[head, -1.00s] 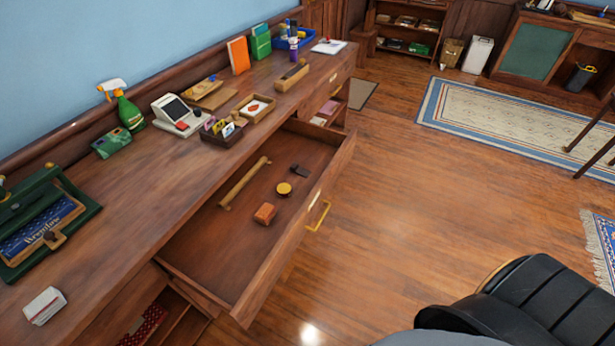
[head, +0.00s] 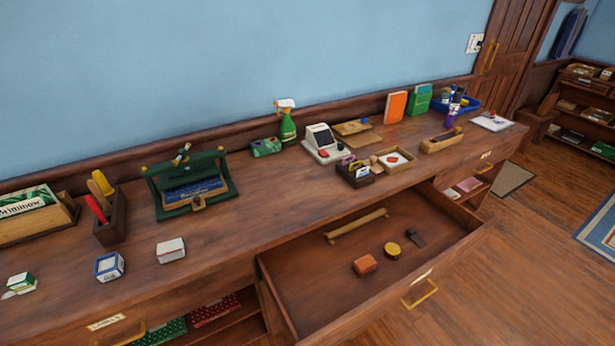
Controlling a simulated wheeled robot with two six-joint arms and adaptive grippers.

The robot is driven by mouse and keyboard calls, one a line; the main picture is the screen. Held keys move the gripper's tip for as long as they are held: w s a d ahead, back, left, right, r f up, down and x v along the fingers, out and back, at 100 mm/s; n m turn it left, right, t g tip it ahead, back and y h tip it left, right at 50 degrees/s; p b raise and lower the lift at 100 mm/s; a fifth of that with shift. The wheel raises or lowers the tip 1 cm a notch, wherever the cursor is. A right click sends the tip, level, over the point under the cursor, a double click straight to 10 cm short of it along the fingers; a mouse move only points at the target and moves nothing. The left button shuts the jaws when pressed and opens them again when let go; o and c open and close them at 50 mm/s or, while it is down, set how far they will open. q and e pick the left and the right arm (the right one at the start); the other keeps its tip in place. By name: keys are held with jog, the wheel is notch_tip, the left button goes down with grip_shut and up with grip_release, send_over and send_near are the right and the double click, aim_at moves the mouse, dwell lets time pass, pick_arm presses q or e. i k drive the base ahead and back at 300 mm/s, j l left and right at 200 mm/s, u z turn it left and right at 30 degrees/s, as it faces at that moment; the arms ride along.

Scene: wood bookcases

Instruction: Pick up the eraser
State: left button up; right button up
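No single object is clearly an eraser at this size. Small blocks that could be one stand on the counter: a white-and-green block (head: 20,285) at the far left, a white-and-blue block (head: 109,266), and a white block with a grey-brown side (head: 170,250). An orange-brown block (head: 365,265) lies in the open drawer (head: 335,290), beside a round yellow-topped piece (head: 392,250), a dark small tool (head: 416,238) and a long wooden bar (head: 357,226). Neither of my grippers shows in the head view.
The wooden counter (head: 250,228) runs along the blue wall. On it stand a pen holder (head: 110,222), a green stand (head: 165,205), a spray bottle (head: 287,125), a card reader (head: 322,145) and a blue tray (head: 470,104). The drawer juts out over the floor. Open floor lies at right.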

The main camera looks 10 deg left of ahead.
aim_at(20, 283)
jog(key=u, duration=2.3)
